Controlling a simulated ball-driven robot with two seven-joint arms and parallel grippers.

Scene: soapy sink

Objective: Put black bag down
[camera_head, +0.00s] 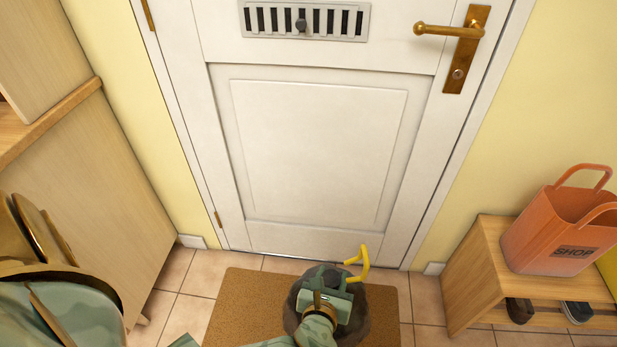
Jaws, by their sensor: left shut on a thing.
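The black bag (361,318) is a dark, rounded bundle at the bottom middle, in front of the door. A bent yellow strip (362,262), which looks like its tie or handle, sticks up at its upper right. My left gripper (333,283) is over the bag and shut on it, and hides much of its top. The bag shows against the brown doormat (240,305); I cannot tell whether it touches the mat or hangs above it. My right gripper is not in view.
A closed white door (318,150) with a brass handle (450,31) stands behind the mat. A wooden cabinet (85,190) is at left. At right, a wooden shoe bench (470,270) carries an orange shop bag (553,232); shoes (520,310) sit below. Some tiled floor (188,313) is clear.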

